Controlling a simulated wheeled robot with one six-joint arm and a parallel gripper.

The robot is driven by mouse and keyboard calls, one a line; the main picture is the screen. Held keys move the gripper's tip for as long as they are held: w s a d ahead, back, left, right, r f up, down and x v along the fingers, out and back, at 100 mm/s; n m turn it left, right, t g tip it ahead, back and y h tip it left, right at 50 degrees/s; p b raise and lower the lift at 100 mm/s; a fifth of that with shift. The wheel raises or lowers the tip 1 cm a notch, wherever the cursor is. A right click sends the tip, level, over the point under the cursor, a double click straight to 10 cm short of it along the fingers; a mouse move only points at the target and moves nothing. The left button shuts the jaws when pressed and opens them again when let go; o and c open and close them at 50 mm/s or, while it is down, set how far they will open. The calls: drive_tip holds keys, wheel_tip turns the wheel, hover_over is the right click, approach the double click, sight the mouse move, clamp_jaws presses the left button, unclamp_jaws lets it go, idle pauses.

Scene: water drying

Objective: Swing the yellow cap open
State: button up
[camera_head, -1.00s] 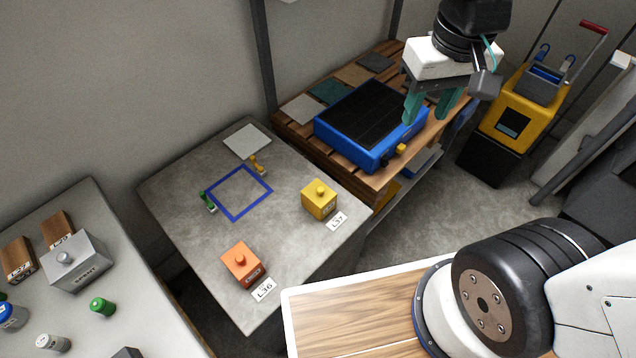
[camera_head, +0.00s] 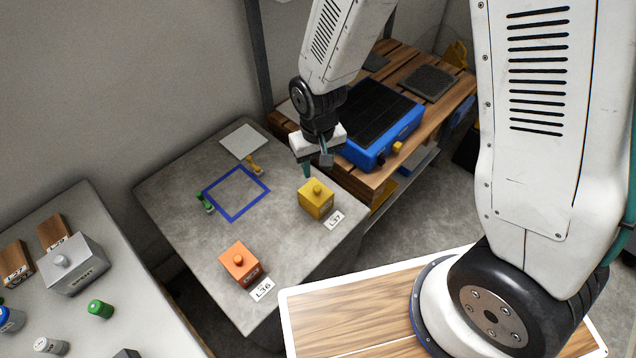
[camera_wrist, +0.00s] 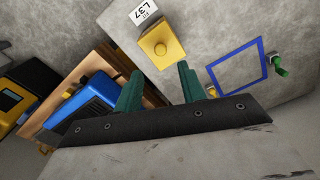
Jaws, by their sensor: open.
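A yellow box with a round knob on top (camera_head: 316,200) stands on the grey table beside the label L37. It also shows in the wrist view (camera_wrist: 160,48), beyond and between my two fingertips. I cannot tell a separate cap or hinge on it. My gripper (camera_wrist: 159,78) has its teal fingers apart and nothing between them. In the head view my gripper (camera_head: 314,170) hangs just behind the yellow box, above the table, apart from the box. One finger is mostly hidden there.
An orange box (camera_head: 241,264) stands by label L36. A blue square outline (camera_head: 236,218), green and yellow stamp-like pieces and a white sheet (camera_head: 243,141) lie on the table. A blue case (camera_head: 385,138) with a yellow piece on its front sits on a wooden shelf.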

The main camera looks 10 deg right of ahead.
sight(317, 187)
wheel_tip(317, 187, down, 8)
drive_tip(key=shift+a+f, duration=0.1)
idle(0.4)
clamp_jaws()
